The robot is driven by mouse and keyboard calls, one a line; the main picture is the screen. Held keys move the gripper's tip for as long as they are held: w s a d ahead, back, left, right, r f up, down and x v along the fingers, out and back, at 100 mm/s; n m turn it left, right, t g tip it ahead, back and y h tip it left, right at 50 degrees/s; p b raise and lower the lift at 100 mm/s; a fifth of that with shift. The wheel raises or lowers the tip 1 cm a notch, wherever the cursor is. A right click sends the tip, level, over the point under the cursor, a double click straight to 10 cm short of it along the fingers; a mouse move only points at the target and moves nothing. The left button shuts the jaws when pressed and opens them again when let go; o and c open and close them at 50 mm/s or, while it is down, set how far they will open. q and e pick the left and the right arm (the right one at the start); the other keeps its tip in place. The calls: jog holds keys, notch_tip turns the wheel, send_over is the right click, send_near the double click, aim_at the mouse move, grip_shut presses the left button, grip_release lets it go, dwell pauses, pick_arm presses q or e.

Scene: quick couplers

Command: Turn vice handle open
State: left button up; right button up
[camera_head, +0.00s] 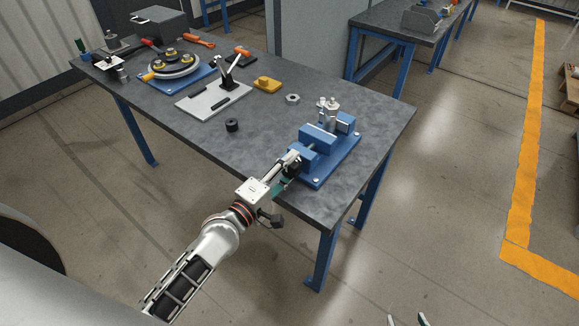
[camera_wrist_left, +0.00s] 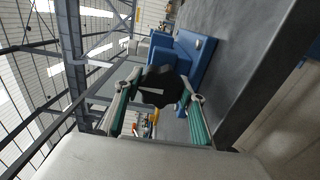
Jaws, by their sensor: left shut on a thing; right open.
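The blue vice (camera_head: 345,155) is fixed near the right front corner of the workbench. It also shows in the left wrist view (camera_wrist_left: 200,60). A metal coupler part (camera_head: 328,110) stands upright at its jaws. My left gripper (camera_head: 291,167) is at the vice's front end, where the handle is mostly hidden in the head view. In the left wrist view the dark lobed vice handle (camera_wrist_left: 160,86) with a pale mark lies between the green-padded fingers, and the left gripper is shut on it. The fingertips of my right gripper (camera_head: 406,321) show apart at the bottom edge, away from the bench.
The grey bench top (camera_head: 190,125) holds a black ring (camera_head: 232,125), a hex nut (camera_head: 293,99), a yellow block (camera_head: 267,84) and a toggle clamp on a pale plate (camera_head: 205,105). A round fixture on a blue base (camera_head: 172,66) stands farther back. Bare bench surrounds the ring.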

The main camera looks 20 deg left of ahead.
dwell(0.5)
pick_arm(q)
jog(key=o, duration=1.1)
jog(key=shift+d, duration=0.1)
jog(key=shift+s+f, duration=0.1)
jog(key=shift+s, duration=0.05)
jog(key=shift+s+a, duration=0.25)
jog(key=shift+s, duration=0.05)
jog(key=shift+v, duration=3.55)
